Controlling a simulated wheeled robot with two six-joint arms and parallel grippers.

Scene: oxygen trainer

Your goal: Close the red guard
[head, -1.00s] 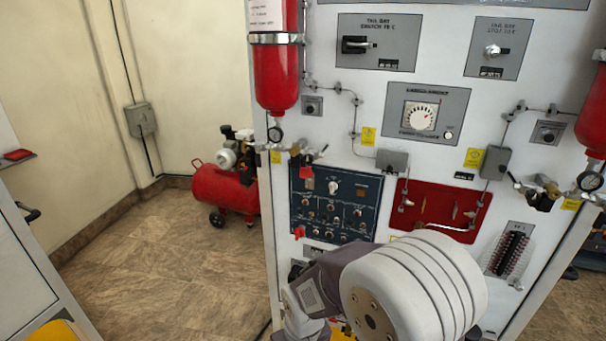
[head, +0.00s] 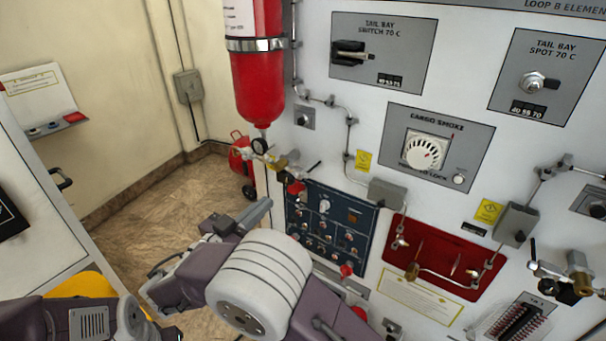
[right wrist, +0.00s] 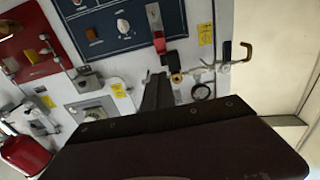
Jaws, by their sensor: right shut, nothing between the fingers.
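The red guard (right wrist: 156,25) is at the corner of the dark blue switch panel (right wrist: 115,20) in the right wrist view. It stands out from the panel, seemingly raised, with a grey piece at its end. In the head view a red part (head: 296,188) that looks like it shows at the upper left corner of the blue panel (head: 330,222), beside a valve. My right gripper (head: 265,207) is shut and empty, left of the panel. Its fingertips (right wrist: 157,90) appear close to the guard in the right wrist view; contact cannot be told. My left gripper is not clearly seen.
A brass valve with a gauge (head: 262,148) hangs under the red cylinder (head: 258,85), just above the guard. A red recessed panel (head: 435,262) with piping is to the right. A cabinet (head: 40,220) stands at left, with open floor between.

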